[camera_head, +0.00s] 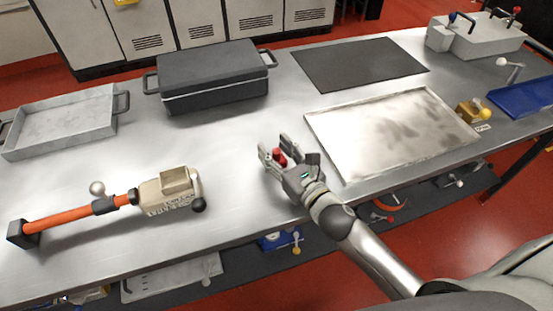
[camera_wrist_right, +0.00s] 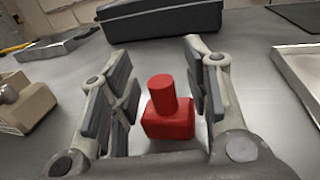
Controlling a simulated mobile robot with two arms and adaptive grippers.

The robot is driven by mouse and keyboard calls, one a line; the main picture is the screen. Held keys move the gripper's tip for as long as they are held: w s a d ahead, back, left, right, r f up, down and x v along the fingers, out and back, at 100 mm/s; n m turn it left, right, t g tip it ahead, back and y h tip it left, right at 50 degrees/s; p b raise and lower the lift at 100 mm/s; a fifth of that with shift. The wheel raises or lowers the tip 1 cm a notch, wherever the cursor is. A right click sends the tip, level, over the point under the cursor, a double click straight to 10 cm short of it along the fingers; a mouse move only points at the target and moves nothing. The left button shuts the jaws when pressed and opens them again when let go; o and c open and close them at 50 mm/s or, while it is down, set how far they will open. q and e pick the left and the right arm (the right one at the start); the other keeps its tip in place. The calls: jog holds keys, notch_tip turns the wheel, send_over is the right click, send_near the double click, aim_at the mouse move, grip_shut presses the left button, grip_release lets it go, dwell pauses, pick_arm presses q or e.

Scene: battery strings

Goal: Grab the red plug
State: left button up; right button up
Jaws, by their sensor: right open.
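The red plug (camera_head: 279,156) stands on the metal table between the fingers of my right gripper (camera_head: 278,151). In the right wrist view the plug (camera_wrist_right: 168,108) shows a square base with a round stub on top, standing upright. The fingers of my right gripper (camera_wrist_right: 160,95) are spread on both sides of it, with a gap visible on the left side; on the right the gap is small. The gripper is open. My left gripper is in neither view.
A black lidded case (camera_head: 213,75) stands behind the plug. A grey tray (camera_head: 62,128) is at the left, and an orange-handled beige tool (camera_head: 110,205) lies at the front left. A shallow metal tray (camera_head: 390,130) lies right of my gripper, with a dark mat (camera_head: 358,64) behind it.

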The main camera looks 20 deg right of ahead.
grip_shut()
dwell(0.3)
jog(key=shift+r, duration=0.15)
